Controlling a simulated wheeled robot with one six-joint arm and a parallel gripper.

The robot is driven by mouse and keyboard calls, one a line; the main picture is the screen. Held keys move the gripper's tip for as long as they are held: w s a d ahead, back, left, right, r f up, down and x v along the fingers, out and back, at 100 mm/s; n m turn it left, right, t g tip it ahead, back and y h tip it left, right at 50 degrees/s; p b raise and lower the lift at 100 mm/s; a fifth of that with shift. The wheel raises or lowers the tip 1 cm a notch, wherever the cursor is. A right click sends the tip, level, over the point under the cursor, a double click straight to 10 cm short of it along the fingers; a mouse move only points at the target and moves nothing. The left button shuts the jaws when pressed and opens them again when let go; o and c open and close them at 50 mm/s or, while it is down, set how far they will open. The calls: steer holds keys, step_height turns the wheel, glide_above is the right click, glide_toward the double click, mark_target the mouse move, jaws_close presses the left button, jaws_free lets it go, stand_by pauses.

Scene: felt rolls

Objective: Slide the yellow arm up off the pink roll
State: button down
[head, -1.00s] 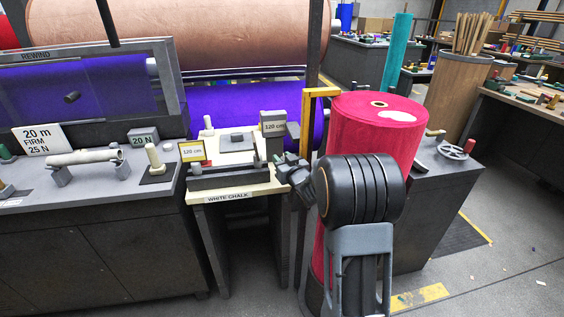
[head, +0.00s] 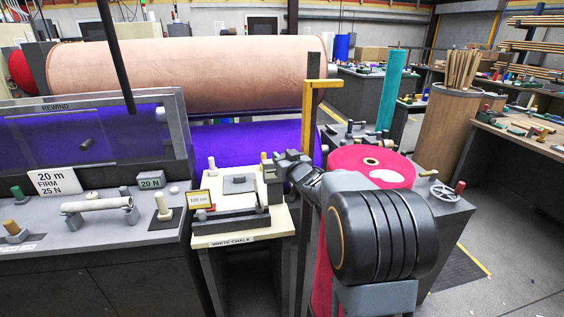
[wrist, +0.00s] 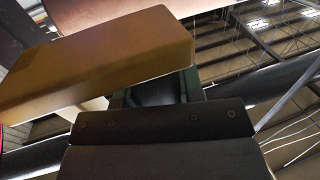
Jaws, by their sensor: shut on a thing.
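The yellow arm (head: 321,84) is an angled bracket on the dark upright post. Its flat top part sticks out to the right, above and clear of the pink roll's top. The pink roll (head: 350,160) stands upright, partly hidden by my own arm. My gripper (head: 287,163) is at the post, below the yellow arm's top part; its fingertips are hard to make out in the head view. In the wrist view the yellow arm (wrist: 110,60) fills the upper left, close against my gripper (wrist: 155,92), which is shut on it. The exact contact is hidden.
A white-chalk stand (head: 240,232) with a yellow-edged sign is left of the post. A large copper roll (head: 190,75) and a purple roll lie behind. A grey bench (head: 445,210) with a handwheel is right of the pink roll. Open floor lies farther right.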

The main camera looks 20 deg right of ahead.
steer(key=shift+r, duration=0.3)
steer(key=c, duration=1.2)
jaws_free()
steer(key=o, duration=0.5)
steer(key=shift+f, duration=0.15)
steer(key=shift+c, duration=0.2)
steer(key=s+b, duration=0.1)
steer(key=s, duration=1.2)
steer(key=shift+s+d, duration=0.4)
steer(key=s+a+f+g, duration=0.5)
steer(key=s+a+g, duration=0.1)
steer(key=s+g, duration=0.1)
steer(key=s+a+f+g+h+p, duration=0.1)
steer(key=s+a+f+g, duration=0.5)
steer(key=s, duration=0.4)
steer(key=shift+a+f+m+g, duration=0.2)
steer(key=shift+a+m+g, duration=0.1)
steer(key=shift+a+g, duration=0.3)
